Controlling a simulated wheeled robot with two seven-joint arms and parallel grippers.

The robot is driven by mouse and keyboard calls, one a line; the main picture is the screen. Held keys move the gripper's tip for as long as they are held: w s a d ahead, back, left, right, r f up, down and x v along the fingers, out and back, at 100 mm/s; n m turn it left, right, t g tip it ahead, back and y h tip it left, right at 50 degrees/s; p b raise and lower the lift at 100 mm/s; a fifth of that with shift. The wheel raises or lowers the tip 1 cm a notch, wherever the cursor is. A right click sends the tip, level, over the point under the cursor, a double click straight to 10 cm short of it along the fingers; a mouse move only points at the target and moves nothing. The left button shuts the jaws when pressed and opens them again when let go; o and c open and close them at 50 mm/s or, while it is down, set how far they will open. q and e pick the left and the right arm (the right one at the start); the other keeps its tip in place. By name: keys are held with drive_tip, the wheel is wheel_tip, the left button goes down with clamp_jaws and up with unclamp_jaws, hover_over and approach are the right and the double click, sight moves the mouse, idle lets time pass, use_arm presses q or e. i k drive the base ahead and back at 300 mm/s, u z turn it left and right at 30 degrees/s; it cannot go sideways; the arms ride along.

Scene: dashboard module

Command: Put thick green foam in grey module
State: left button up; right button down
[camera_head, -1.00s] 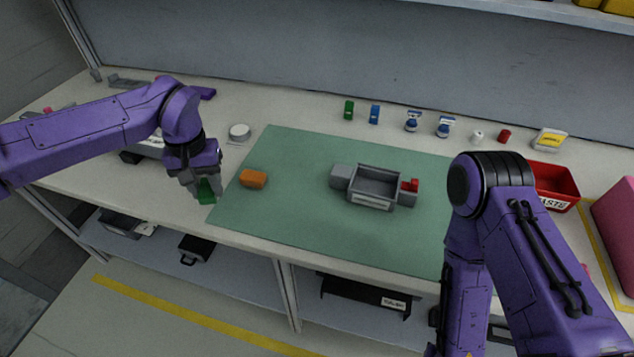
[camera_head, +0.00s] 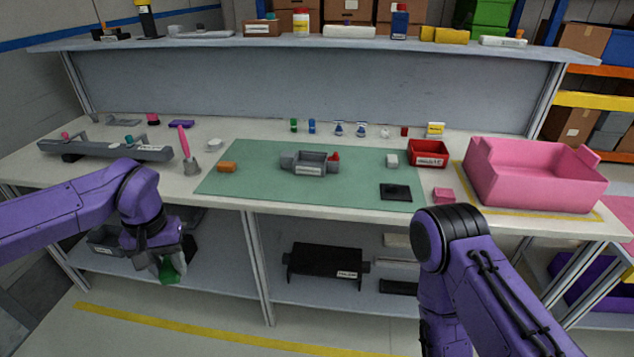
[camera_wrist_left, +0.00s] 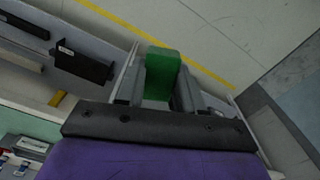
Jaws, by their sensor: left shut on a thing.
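My left gripper (camera_head: 168,268) is shut on a green foam block (camera_head: 170,272) and holds it in front of the workbench, below the level of the tabletop. In the left wrist view the green foam (camera_wrist_left: 162,72) sits between the two grey fingers. The grey module (camera_head: 310,170) is an open box on the green mat (camera_head: 260,185), with a red piece at its right side. It is well to the right of and beyond my left gripper. My right arm shows at the lower right, but its gripper is out of view.
An orange block (camera_head: 228,167) lies on the mat left of the module. A black plate (camera_head: 396,192), a red bin (camera_head: 428,152) and a large pink bin (camera_head: 535,175) are to the right. Small bottles and blocks line the back. The bench's front edge is between the gripper and mat.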

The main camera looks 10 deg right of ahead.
sight(311, 166)
drive_tip(key=z, duration=0.3)
drive_tip(key=i, duration=0.75)
drive_tip(key=z, duration=0.55)
